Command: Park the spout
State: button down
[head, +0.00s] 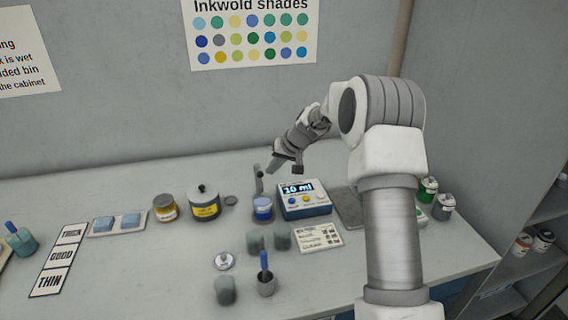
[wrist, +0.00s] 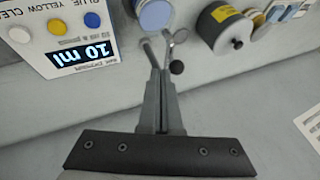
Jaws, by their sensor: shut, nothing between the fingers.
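The spout (head: 259,183) is a thin grey upright piece beside the dispenser (head: 304,200), whose display reads 10 ml. A blue-topped jar (head: 263,208) stands just below the spout in the picture. My gripper (head: 271,169) is shut and empty, pointing down close to the top of the spout. It also shows in the wrist view (wrist: 158,78). I cannot tell whether the fingers touch the spout.
Grey cups (head: 282,238) and a cup with a blue-handled tool (head: 265,284) are in front. A printed card (head: 318,238) lies front right. The bench's back left is clear.

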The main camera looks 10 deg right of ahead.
jog(key=shift+a, duration=0.25)
dwell(0.3)
